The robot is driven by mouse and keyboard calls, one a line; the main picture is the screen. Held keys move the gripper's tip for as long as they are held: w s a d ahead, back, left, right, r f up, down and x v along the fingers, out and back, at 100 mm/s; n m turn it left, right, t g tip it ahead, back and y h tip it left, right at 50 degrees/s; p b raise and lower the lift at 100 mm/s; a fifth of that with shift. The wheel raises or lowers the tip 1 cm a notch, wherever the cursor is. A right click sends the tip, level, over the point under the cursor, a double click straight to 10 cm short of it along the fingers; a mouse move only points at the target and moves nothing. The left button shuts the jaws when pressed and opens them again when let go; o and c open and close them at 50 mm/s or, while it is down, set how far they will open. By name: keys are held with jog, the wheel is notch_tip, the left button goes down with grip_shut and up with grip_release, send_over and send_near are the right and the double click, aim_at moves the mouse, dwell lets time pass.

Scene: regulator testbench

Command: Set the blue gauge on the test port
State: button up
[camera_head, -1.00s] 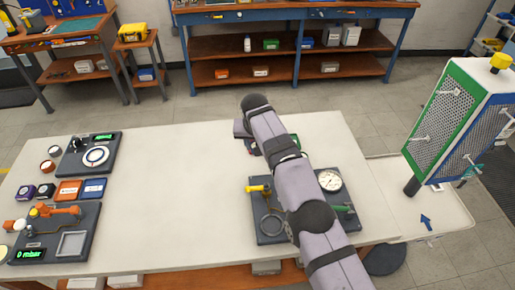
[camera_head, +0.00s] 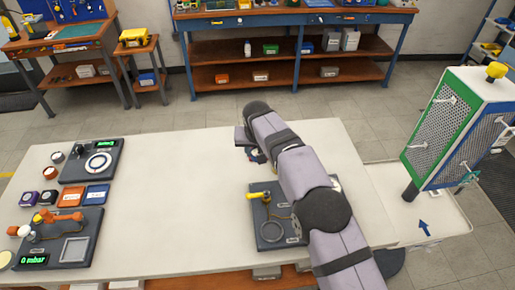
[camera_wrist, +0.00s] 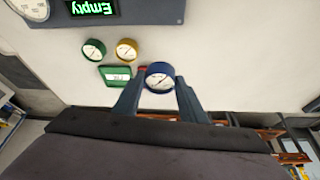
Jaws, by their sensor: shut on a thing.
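The blue gauge (camera_wrist: 159,74), round with a white dial, sits between the two fingers of my gripper (camera_wrist: 160,82) in the wrist view. My gripper is shut on it, with the dial facing the camera. In the head view my arm hides the gripper's fingers. A dark bench plate (camera_head: 268,236) with a yellow valve handle (camera_head: 258,195) lies at the right of the table, partly under my arm. In the wrist view a plate edge (camera_wrist: 140,15) shows at the top with a green display reading "Empty" (camera_wrist: 93,7). I cannot make out the test port.
A green-rimmed gauge (camera_wrist: 93,50), a yellow-rimmed gauge (camera_wrist: 126,49) and a green tile (camera_wrist: 117,76) lie close to my gripper. A white-faced dial (camera_wrist: 33,8) is at the plate. Other devices (camera_head: 60,240) fill the table's left; its middle (camera_head: 170,190) is clear.

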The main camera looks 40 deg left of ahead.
jog(key=s+d+n, duration=0.1)
jog(key=s+d, duration=0.4)
jog(key=d, duration=0.1)
jog(key=s+d+f, duration=0.1)
jog(key=s+d, duration=0.4)
jog(key=s+d+n, duration=0.1)
jog(key=s+d, duration=0.4)
jog(key=d, duration=0.1)
jog(key=shift+s+d+f+n+g+y+p, duration=0.3)
jog(key=shift+s+d+y, duration=0.05)
jog(key=shift+s+y, duration=0.05)
jog(key=shift+f, duration=0.1)
jog(key=shift+f+b, duration=2)
jog(key=shift+f, duration=0.3)
jog(key=shift+f+b, duration=0.55)
jog(key=shift+b, duration=0.25)
jog(key=o, duration=1.1)
jog(key=shift+c, duration=1.2)
jog(key=shift+r, duration=0.15)
